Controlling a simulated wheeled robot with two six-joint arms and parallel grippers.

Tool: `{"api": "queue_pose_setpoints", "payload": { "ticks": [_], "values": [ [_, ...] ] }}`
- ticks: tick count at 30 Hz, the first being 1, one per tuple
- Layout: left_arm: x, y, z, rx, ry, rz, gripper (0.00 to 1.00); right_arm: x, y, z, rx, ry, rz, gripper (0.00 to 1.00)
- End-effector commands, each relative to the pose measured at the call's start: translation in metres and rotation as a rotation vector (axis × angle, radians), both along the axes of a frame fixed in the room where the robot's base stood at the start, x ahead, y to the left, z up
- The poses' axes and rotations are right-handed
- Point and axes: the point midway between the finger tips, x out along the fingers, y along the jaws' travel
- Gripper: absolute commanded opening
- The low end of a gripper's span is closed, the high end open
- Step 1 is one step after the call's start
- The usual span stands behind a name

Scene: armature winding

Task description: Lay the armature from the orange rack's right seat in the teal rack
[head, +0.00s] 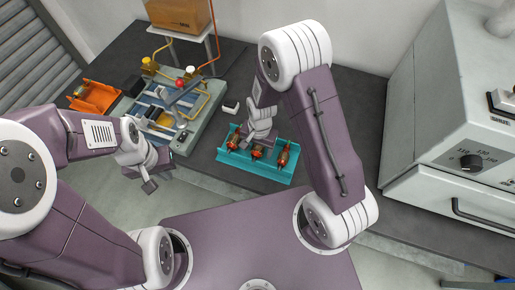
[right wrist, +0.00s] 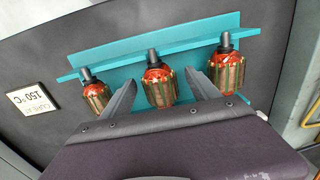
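The teal rack (head: 270,175) stands on the dark bench and holds three red-and-copper armatures in a row, also in the right wrist view (right wrist: 115,58). They are a left armature (right wrist: 96,92), a middle armature (right wrist: 160,86) and a right armature (right wrist: 228,70). My right gripper (head: 258,148) is over the rack; its open fingers (right wrist: 163,92) stand either side of the middle armature with gaps. The orange rack (head: 97,97) is at the far left; a small dark-red item (head: 79,91) shows at its left end, and its right seat looks empty. My left gripper (head: 149,186) hangs empty before the bench; its opening is unclear.
A winding fixture (head: 172,112) with yellow parts and a red knob stands between the racks. A white card (right wrist: 33,98) reading 150 °C lies by the teal rack. A cardboard box (head: 180,14) sits on a stand behind. A white oven (head: 460,150) stands at right.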

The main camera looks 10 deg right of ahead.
Motion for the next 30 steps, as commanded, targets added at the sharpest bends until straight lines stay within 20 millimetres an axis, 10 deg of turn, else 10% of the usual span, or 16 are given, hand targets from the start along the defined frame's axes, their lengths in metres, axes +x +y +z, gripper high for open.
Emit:
{"api": "queue_pose_setpoints", "payload": {
  "ticks": [7,19,30],
  "values": [
    [0.000,0.000,0.000,0.000,0.000,0.000,0.00,0.001,0.000,0.008,0.001,-0.003,0.001,0.70],
    [0.000,0.000,0.000,0.000,0.000,0.000,0.00,-0.001,-0.003,0.084,0.000,-0.004,0.000,0.70],
    [0.000,0.000,0.000,0.000,0.000,0.000,0.00,-0.002,-0.003,0.091,0.000,0.000,0.000,0.70]
  ]
}}
